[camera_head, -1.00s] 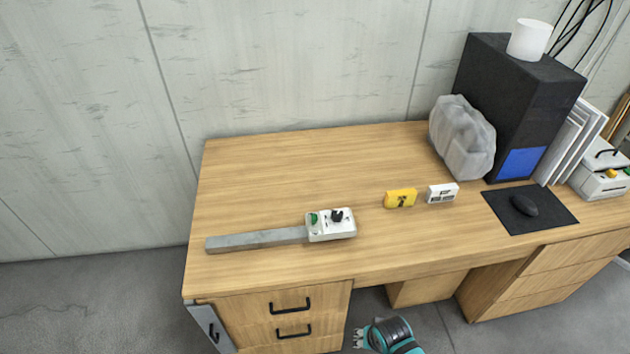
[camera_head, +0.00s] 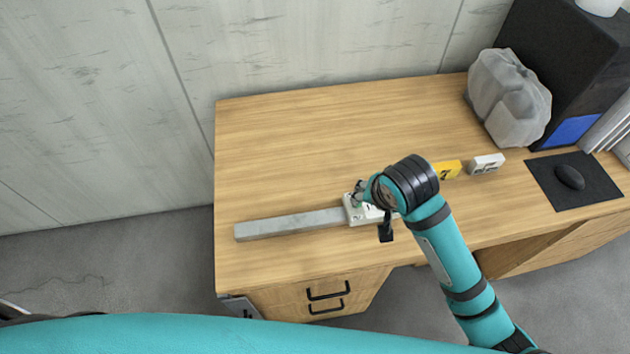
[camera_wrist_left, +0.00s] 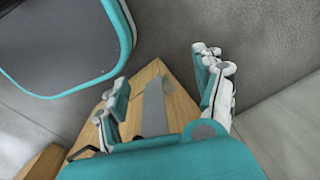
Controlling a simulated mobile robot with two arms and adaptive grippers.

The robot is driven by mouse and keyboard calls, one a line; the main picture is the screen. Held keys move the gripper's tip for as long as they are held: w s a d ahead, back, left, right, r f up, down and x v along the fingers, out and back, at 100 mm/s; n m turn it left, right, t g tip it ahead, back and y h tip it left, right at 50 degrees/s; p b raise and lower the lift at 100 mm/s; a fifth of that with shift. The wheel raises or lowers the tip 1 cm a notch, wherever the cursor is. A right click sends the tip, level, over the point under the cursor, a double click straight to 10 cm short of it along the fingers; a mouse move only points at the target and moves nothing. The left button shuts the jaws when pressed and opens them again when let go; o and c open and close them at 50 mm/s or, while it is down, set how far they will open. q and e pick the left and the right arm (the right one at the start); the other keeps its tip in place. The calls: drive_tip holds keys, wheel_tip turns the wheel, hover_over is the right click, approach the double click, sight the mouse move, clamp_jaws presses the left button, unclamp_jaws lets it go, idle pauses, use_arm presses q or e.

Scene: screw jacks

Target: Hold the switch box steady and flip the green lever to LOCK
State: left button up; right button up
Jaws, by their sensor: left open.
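The white switch box (camera_head: 354,213) sits on the desk in the head view, at the right end of a long grey bar (camera_head: 290,223). My right gripper (camera_head: 359,190) is over the box, and its wrist covers most of it. The green lever is not clearly visible behind the gripper. Whether the right fingers touch the box or are shut cannot be made out. My left gripper (camera_wrist_left: 162,70) is open and empty in the left wrist view. The grey bar (camera_wrist_left: 155,108) shows beyond and between its fingers. The switch box cannot be made out there.
The wooden desk (camera_head: 300,130) is clear behind the bar. A yellow block (camera_head: 447,170) and a white block (camera_head: 487,164) lie right of my right wrist. A grey wrapped lump (camera_head: 508,98), a black mouse pad (camera_head: 545,195) and a dark case (camera_head: 560,60) are farther right.

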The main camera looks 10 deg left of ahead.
use_arm(q)
drive_tip(key=w+a+r+n+g, duration=0.1)
drive_tip(key=w+a+r+n, duration=0.1)
drive_tip(key=w+a+r, duration=0.35)
drive_tip(key=w+a+r+n+g, duration=0.1)
drive_tip(key=w+a+r+g, duration=0.1)
drive_tip(key=w+r, duration=0.55)
wheel_tip(320, 180, up, 21)
drive_tip(key=m+h, duration=0.1)
drive_tip(key=m, duration=0.8)
hover_over(303, 220)
drive_tip(key=s+a, duration=0.4)
drive_tip(key=a, duration=0.9)
drive_tip(key=shift+s+d+f, duration=0.15)
drive_tip(key=w+d+r+m+t, duration=0.35)
drive_tip(key=d+r+m, duration=0.55)
drive_tip(key=d, duration=0.4)
drive_tip(key=shift+n+g, duration=0.35)
drive_tip(key=shift+n, duration=0.15)
drive_tip(key=f, duration=1.6)
drive_tip(key=shift+w+a+f, duration=0.15)
drive_tip(key=shift+w+a, duration=0.05)
drive_tip(key=shift+w, duration=0.15)
use_arm(e)
drive_tip(key=shift+w+a+f, duration=0.1)
drive_tip(key=shift+w+a, duration=0.15)
drive_tip(key=shift+w, duration=0.05)
